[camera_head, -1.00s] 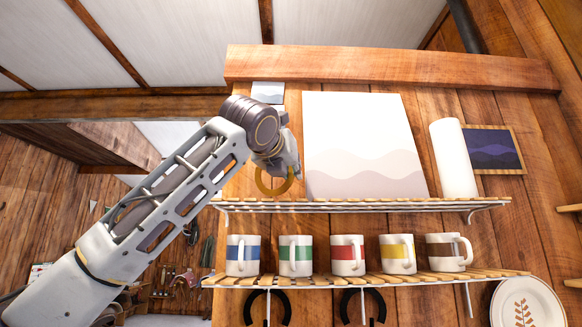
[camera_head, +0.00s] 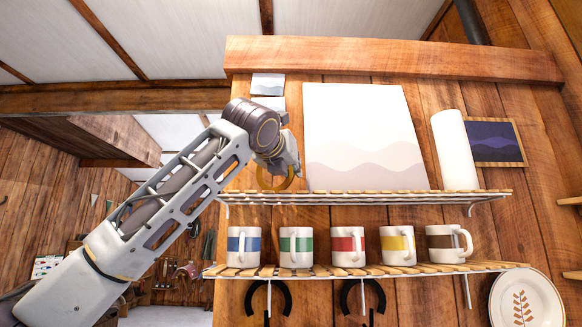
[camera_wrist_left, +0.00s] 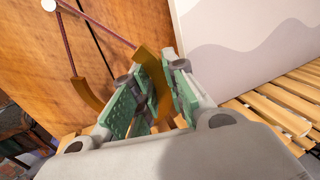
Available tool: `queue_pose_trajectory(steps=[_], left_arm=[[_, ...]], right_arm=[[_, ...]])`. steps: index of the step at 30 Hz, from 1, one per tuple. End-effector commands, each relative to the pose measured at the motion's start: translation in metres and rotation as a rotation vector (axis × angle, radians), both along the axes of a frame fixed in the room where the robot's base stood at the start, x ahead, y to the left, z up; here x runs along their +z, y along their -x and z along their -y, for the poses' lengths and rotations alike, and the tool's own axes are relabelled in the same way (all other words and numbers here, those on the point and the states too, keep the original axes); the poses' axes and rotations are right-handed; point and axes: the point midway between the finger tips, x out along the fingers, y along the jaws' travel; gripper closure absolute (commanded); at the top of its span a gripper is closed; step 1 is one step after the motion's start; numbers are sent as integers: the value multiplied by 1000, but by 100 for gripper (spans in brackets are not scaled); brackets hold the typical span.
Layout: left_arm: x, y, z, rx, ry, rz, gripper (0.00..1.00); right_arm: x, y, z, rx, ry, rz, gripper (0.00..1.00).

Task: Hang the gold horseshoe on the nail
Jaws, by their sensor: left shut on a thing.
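The gold horseshoe (camera_head: 275,184) is in my left gripper (camera_head: 284,172), at the left end of the upper shelf in the head view. In the left wrist view, the green-padded fingers of my left gripper (camera_wrist_left: 153,98) are shut on one arm of the gold horseshoe (camera_wrist_left: 88,96). The horseshoe's other arm shows to the left, in front of the wood wall. A pale round head (camera_wrist_left: 48,5) with thin dark red lines running from it shows at the top left; I cannot tell whether it is the nail. My right gripper is not in view.
The upper slatted shelf (camera_head: 400,195) holds a large pale picture (camera_head: 360,125) and a white roll (camera_head: 454,150). The lower shelf (camera_head: 360,269) holds several striped mugs. Black horseshoes (camera_head: 362,300) hang below it. Small cards (camera_head: 268,84) are on the wall above the gripper.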

Motion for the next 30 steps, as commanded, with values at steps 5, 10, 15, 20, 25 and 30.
queue_pose_trajectory(steps=[5, 10, 15, 20, 25, 30], left_arm=[[1, 1, 1, -1, -1, 1, 100], [1, 1, 1, -2, -1, 1, 100], [1, 1, 1, -2, -1, 1, 68], [0, 1, 1, -1, -1, 1, 61], [0, 0, 0, -1, 0, -1, 61], [0, 2, 0, -1, 0, 0, 61]], right_arm=[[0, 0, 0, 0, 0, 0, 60], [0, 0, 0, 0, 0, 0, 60], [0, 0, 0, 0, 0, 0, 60], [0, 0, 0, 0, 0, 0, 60], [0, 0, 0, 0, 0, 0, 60], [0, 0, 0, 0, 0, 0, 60]])
